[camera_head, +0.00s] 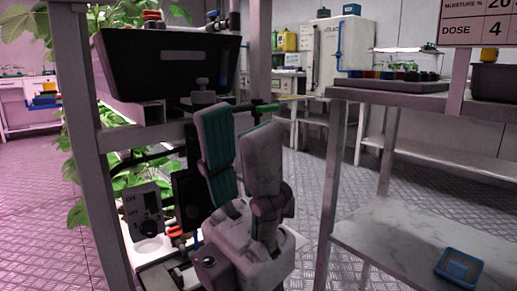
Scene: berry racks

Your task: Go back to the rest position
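My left gripper (239,130) stands upright in the middle of the head view, in front of the left rack (85,150). Its two long grey fingers point up, and the left one shows a teal ribbed pad. The fingers are apart, with a narrow gap and nothing visibly held between them. A green rod-like part (264,107) shows just behind the fingertips; I cannot tell whether they touch it. My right gripper is not in view.
A black bin (165,62) sits on the left rack, above a grey ON/OFF switch box (143,212) with a knob. Leafy plants (128,180) grow behind. The right rack (335,170) holds a small blue tray (459,266) on its lower shelf. Open floor lies between the racks.

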